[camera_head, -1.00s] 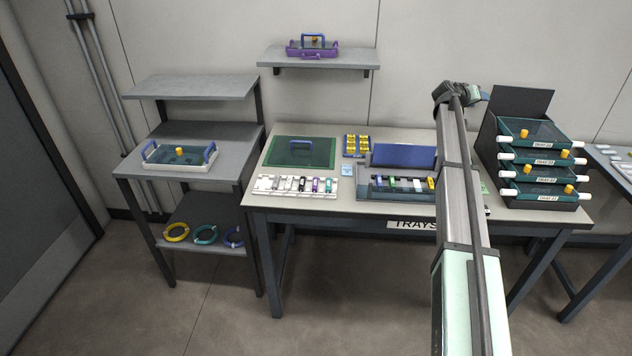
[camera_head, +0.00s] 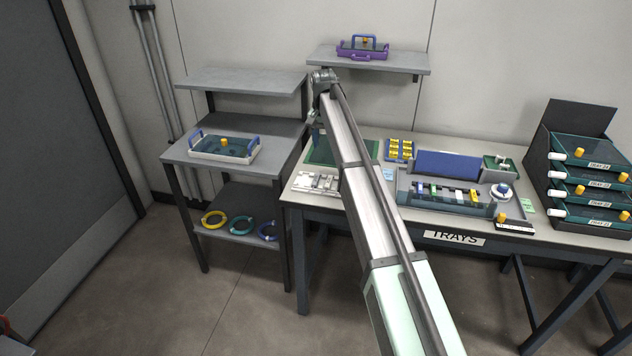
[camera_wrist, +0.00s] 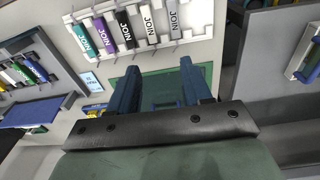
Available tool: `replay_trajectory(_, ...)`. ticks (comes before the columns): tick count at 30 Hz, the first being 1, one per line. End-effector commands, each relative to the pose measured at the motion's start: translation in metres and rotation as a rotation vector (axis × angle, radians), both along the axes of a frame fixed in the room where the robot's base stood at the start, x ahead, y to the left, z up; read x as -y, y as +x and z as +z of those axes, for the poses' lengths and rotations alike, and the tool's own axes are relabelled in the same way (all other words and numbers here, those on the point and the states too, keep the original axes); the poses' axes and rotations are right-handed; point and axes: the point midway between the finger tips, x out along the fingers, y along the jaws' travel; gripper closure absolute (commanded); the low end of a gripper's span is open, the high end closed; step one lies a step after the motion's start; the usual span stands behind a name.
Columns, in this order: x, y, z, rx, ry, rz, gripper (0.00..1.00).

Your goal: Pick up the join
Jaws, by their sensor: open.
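Several small blocks lettered JOIN stand in a row on a white rack (camera_wrist: 205,12) in the wrist view. From left to right they are a teal join (camera_wrist: 82,38), a purple join (camera_wrist: 103,33), a black join (camera_wrist: 124,29), a white join (camera_wrist: 149,25) and a grey join (camera_wrist: 173,20). My gripper (camera_wrist: 157,72) is open and empty, its two blue fingers short of the row in the picture, over the green mat (camera_wrist: 160,92). In the head view my arm partly hides the rack (camera_head: 315,182), and my gripper (camera_head: 313,130) is small above the mat.
A grey splicing station (camera_head: 480,208) with a blue lid (camera_head: 447,165) stands right of the rack. A yellow-block holder (camera_head: 399,150) is behind. Stacked trays (camera_head: 590,170) stand at the far right. A side shelf (camera_head: 270,165) with a lidded tray (camera_head: 225,148) is at the left.

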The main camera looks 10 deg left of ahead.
Motion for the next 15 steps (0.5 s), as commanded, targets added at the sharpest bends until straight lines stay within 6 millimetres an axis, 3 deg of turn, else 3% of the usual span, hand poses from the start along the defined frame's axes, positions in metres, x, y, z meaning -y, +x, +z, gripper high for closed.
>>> replay_trajectory(1,-0.012,-0.008,0.001,-0.022,0.010,0.013,0.51)
replay_trajectory(5,-0.027,-0.020,0.000,-0.053,0.024,0.028,0.51)
replay_trajectory(10,-0.028,-0.021,-0.012,-0.057,0.026,0.030,0.51)
replay_trajectory(15,-0.027,-0.021,-0.037,-0.057,0.025,0.029,0.51)
